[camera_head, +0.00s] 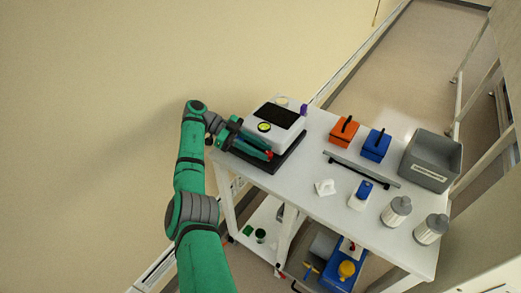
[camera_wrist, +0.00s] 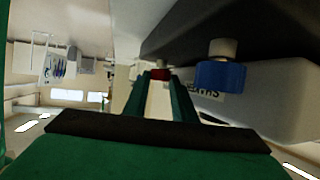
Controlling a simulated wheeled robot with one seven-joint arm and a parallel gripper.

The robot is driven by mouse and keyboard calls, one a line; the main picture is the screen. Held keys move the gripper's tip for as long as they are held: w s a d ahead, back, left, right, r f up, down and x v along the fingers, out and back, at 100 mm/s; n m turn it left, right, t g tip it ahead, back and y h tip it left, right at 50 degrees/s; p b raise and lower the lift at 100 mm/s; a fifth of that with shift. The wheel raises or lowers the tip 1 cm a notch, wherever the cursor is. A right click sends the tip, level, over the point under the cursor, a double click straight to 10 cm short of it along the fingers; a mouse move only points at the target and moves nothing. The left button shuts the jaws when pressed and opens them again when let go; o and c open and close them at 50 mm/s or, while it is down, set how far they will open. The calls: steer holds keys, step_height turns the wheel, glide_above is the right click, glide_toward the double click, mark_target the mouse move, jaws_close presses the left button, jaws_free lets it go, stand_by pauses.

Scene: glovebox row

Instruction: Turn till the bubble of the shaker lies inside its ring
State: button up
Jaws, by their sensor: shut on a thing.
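The shaker (camera_head: 289,126) is a white box with a dark top, on a dark base plate (camera_head: 285,160) at the far-left end of the white table. A round yellow-green bubble level (camera_head: 264,127) sits on its top; the bubble is too small to read against its ring. My gripper (camera_head: 268,154) is low at the shaker's near side, shut on a small red knob (camera_head: 270,155). In the wrist view the red knob (camera_wrist: 160,73) is between my fingertips. A blue knob (camera_wrist: 221,75) with a pale stem is to its right, apart from my fingers.
On the table (camera_head: 316,165) stand an orange box (camera_head: 343,132), a blue box (camera_head: 376,146), a grey bin (camera_head: 430,160), a dark bar (camera_head: 362,169) and two white-and-grey canisters (camera_head: 397,211). A purple thing (camera_head: 303,109) is beside the shaker. The lower shelf holds a blue container (camera_head: 342,273).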

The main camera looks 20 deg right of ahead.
steer(key=o, duration=0.8)
steer(key=shift+s+f, duration=0.1)
steer(key=shift+f, duration=0.1)
steer(key=shift+c, duration=0.2)
steer(key=shift+r, duration=0.1)
steer(key=shift+s+a+n+t+h, duration=0.1)
steer(key=shift+n+t+h, duration=0.3)
steer(key=shift+n+t, duration=0.2)
